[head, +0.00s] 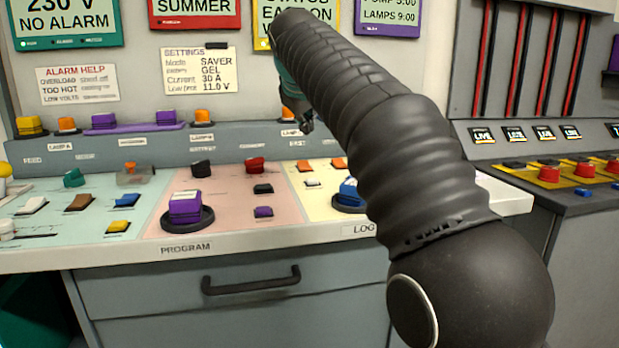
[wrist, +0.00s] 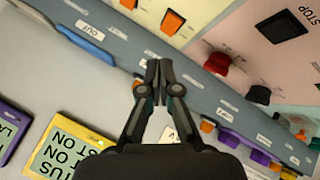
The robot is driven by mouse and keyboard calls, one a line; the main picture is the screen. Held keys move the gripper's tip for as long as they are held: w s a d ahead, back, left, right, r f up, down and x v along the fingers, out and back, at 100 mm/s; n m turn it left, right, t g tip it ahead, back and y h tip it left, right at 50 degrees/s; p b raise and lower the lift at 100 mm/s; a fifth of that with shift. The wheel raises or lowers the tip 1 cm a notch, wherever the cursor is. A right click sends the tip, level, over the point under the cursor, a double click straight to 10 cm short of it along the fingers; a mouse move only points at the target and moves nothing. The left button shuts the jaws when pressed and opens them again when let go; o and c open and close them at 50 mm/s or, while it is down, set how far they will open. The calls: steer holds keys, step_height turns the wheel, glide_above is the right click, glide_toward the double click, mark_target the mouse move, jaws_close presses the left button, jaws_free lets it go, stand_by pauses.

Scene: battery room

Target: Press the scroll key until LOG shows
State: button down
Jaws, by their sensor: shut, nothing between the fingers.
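The yellow-framed status display (head: 297,22) is at the top of the head view, partly hidden by my arm. Its visible lines read like STATUS and words ending in ON; LOG cannot be read on it. It also shows upside down in the wrist view (wrist: 68,150). The pale yellow desk section marked LOG (head: 363,229) holds orange keys (head: 304,166), also in the wrist view (wrist: 172,22). No label on them is readable, so I cannot tell which is the scroll key. My gripper (head: 305,126) is shut and empty, before the panel's upright strip; its fingertips (wrist: 158,72) are apart from the orange keys.
A blue knob (head: 349,190) stands on the LOG section, partly behind my arm. The pink PROGRAM section has a purple knob (head: 185,207) and a red knob (head: 255,164). A black STOP key (wrist: 281,26) and a blue bar (wrist: 85,44) show in the wrist view.

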mark_target(311, 181)
steer(key=shift+d+f+b, duration=0.2)
steer(key=shift+f+b, duration=0.4)
steer(key=shift+f, duration=0.85)
steer(key=shift+d+f+b, duration=0.15)
steer(key=shift+f+b, duration=0.4)
steer(key=shift+f, duration=0.95)
steer(key=shift+d+f+b, duration=0.2)
steer(key=shift+f+b, duration=0.4)
steer(key=shift+f, duration=0.85)
steer(key=shift+w+f, duration=0.1)
steer(key=shift+f, duration=0.3)
steer(key=shift+f+b, duration=0.45)
steer(key=shift+f, duration=0.05)
steer(key=shift+r, duration=0.1)
steer(key=shift+r+p, duration=0.75)
steer(key=shift+p, duration=0.2)
